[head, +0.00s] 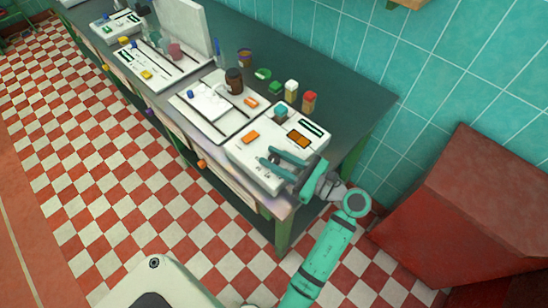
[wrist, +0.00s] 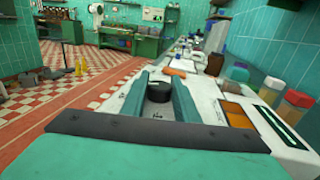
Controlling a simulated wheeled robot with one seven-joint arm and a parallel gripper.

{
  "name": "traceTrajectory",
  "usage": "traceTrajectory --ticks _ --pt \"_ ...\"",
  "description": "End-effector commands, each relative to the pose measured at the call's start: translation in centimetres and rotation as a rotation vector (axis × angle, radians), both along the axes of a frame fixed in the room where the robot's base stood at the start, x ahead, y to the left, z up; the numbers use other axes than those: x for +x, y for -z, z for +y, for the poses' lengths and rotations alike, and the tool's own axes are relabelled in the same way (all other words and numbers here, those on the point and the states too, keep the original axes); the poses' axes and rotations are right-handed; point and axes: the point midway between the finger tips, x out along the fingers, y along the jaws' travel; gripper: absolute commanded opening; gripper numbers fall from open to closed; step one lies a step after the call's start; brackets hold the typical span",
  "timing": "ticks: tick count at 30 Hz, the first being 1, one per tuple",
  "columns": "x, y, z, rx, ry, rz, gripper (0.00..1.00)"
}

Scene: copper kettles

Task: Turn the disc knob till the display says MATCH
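The disc knob (wrist: 159,91) is a dark round disc on the white panel (wrist: 112,112). In the wrist view it sits between the two teal fingers of my gripper (wrist: 163,82). I cannot tell whether the fingers touch it. In the head view my gripper (head: 266,157) is over the front of the white panel (head: 262,172), fingers apart, and the knob is hidden or too small to make out. A dark green display strip (head: 312,127) is at the panel's back; it also shows in the wrist view (wrist: 281,126). I cannot read any word on it.
An orange block (head: 251,136) and an orange-brown plate (head: 298,139) are on the panel. Small capped jars (head: 291,88) stand behind it on the dark green bench (head: 350,95). More white panels run left along the bench. A red box (head: 450,215) stands right on the checkered floor.

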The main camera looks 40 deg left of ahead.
Motion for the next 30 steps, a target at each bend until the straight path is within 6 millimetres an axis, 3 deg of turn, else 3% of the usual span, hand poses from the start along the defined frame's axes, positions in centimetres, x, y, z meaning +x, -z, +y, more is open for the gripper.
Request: traceTrajectory --ticks 11,30 --pt "-0.11 0.05 -0.04 0.001 0.082 0.001 0.05" --pt "-0.18 -0.02 0.00 0.001 0.549 0.000 0.05"
